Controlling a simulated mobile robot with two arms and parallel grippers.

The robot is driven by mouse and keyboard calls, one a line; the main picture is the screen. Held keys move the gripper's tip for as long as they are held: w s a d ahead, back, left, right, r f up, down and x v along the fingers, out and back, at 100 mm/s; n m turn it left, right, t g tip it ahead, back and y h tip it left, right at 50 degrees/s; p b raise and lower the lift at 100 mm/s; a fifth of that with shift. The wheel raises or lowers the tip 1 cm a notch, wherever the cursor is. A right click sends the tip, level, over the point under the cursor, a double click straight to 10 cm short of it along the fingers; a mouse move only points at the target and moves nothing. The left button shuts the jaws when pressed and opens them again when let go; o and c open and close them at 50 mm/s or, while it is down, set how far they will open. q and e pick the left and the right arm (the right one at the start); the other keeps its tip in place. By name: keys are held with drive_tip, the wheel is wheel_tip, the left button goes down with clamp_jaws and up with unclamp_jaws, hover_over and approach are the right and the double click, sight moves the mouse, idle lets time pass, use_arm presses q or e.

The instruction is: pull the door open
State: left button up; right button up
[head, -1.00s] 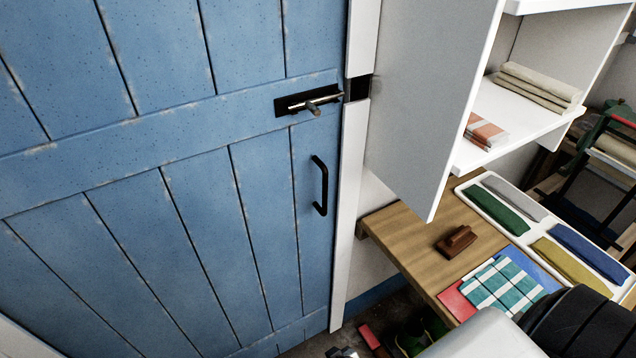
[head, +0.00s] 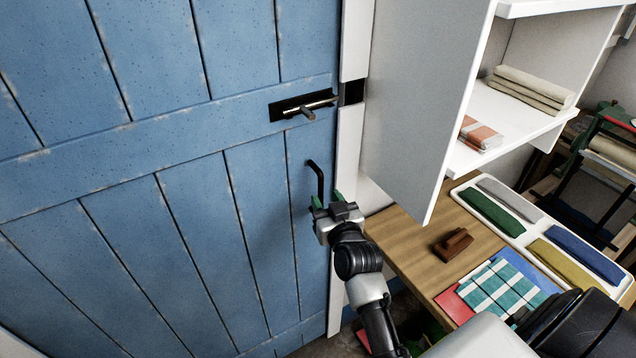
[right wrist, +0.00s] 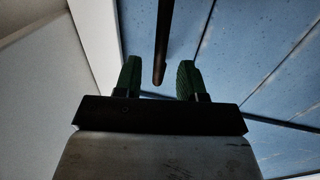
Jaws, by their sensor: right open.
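The blue plank door (head: 160,200) stands shut against its white frame (head: 347,150). A black bar handle (head: 319,175) is mounted upright near the door's right edge; its lower part is hidden by my right gripper. My right gripper (head: 327,199) is open, with green fingers, at the handle's lower part. In the right wrist view the handle (right wrist: 163,40) comes down between the two open fingers (right wrist: 159,68); I cannot tell if they touch it. A metal bolt (head: 309,104) on a black plate sits above the handle, its tip near the frame. My left gripper is out of view.
A dark keeper (head: 352,92) is set in the frame beside the bolt. A white shelf unit (head: 420,110) hangs close to the right of the door. Below it a wooden table (head: 405,240) holds a brown block (head: 453,244), cloths and a white tray (head: 467,197).

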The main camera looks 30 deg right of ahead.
sight(322, 192)
drive_tip(key=w, duration=0.3)
drive_tip(key=w+d, duration=0.1)
drive_tip(key=w, duration=0.2)
drive_tip(key=shift+d+p, duration=0.1)
drive_tip(key=shift+p, duration=0.3)
drive_tip(key=shift+s, duration=0.1)
drive_tip(key=shift+c, duration=0.3)
clamp_jaws()
